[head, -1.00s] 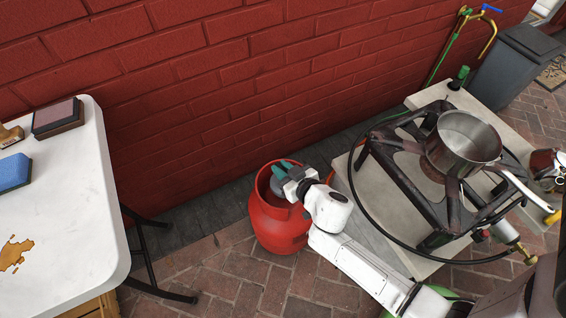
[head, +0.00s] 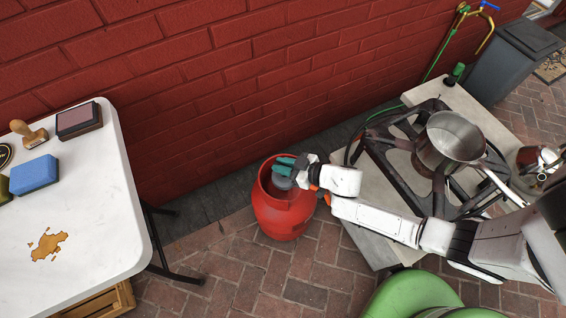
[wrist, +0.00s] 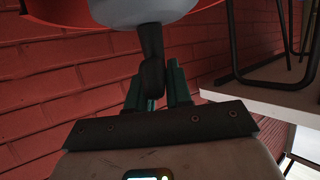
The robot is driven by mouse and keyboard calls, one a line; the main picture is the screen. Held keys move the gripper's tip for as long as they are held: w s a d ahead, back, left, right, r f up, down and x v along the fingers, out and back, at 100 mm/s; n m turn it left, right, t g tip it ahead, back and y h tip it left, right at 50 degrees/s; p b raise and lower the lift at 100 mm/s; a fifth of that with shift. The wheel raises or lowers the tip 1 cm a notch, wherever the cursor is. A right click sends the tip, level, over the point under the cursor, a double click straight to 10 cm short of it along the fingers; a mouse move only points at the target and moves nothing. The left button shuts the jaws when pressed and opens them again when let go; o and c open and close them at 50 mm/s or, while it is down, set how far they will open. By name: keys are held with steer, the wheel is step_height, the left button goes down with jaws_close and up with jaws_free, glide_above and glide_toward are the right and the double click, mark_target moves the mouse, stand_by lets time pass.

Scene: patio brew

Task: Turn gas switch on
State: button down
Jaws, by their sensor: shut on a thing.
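The red gas bottle (head: 284,218) stands on the brick floor by the wall. A grey regulator (head: 281,182) sits inside its collar; it also shows at the top of the wrist view (wrist: 140,12). A black switch (wrist: 152,65) sticks out of the regulator toward my gripper. My gripper (head: 287,166) is at the bottle's top, its teal fingers reaching over the collar. In the wrist view my gripper (wrist: 155,92) is shut on the black switch, with one finger on each side. The head view does not show the switch clearly.
A gas burner stand (head: 412,170) with a steel pot (head: 450,142) stands on a low slab at the right. A white table (head: 95,205) with a blue sponge (head: 34,174) is at the left. The red brick wall (head: 200,110) is close behind the bottle.

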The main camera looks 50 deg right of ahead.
steer(key=shift+f+n+y, duration=0.1)
steer(key=shift+n+y, duration=0.3)
steer(key=shift+y, duration=0.1)
stand_by(0.3)
steer(key=c, duration=1.1)
jaws_free()
steer(key=shift+s, duration=0.1)
steer(key=p+v, duration=0.1)
steer(key=v, duration=0.9)
steer(key=shift+s+r+p, duration=0.25)
steer(key=shift+r+p, duration=0.05)
steer(key=shift+p, duration=0.1)
steer(key=s+a+r+m+g+h+p, duration=0.1)
steer(key=s+a+r+g+p, duration=0.1)
steer(key=s+a+r+g, duration=0.1)
steer(key=s+a+r+m+g+h+p, duration=0.1)
steer(key=s+a+r+g+p, duration=0.2)
steer(key=r+g, duration=0.2)
steer(key=s+a+r+m+g+h+p, duration=0.1)
steer(key=s+a+r+g+h+p, duration=0.1)
steer(key=r, duration=0.6)
steer(key=shift+s+a+r+m+g+p, duration=0.15)
steer(key=shift+s+a+m+g, duration=0.15)
steer(key=shift+g, duration=0.25)
steer(key=shift+s+a+r+m+g+p, duration=0.15)
steer(key=shift+s+a+g, duration=0.1)
steer(key=shift+a+g, duration=0.25)
